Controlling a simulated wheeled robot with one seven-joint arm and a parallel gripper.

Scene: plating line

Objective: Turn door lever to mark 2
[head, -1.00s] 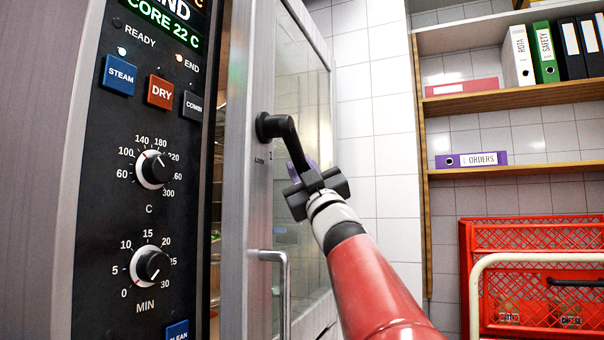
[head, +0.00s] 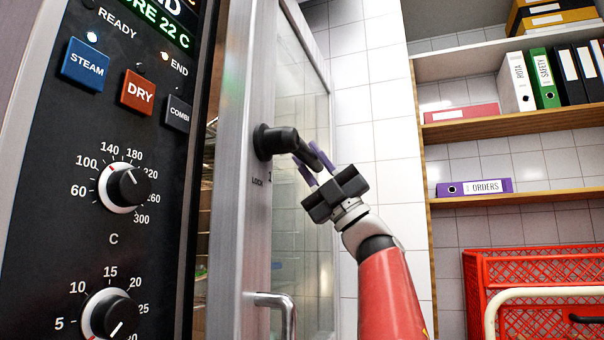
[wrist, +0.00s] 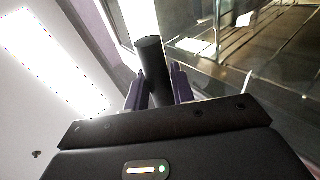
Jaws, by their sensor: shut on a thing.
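The black door lever (head: 283,141) sits on the oven door's metal edge. Its arm points right and slightly down. My gripper (head: 313,166) is shut on the lever near its free end, with purple fingers on either side. In the wrist view the round lever end (wrist: 150,62) stands between the fingers of my gripper (wrist: 156,88). Small lettering, seemingly "LOCK" (head: 258,181), is on the door frame below the lever pivot. I cannot make out a mark 2.
The control panel (head: 110,240) with knobs and buttons is on the left. A gap showing inner racks lies between it and the glass door (head: 300,230). A metal bar handle (head: 288,305) is below the lever. Shelves with binders (head: 545,80) and red crates (head: 540,270) stand right.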

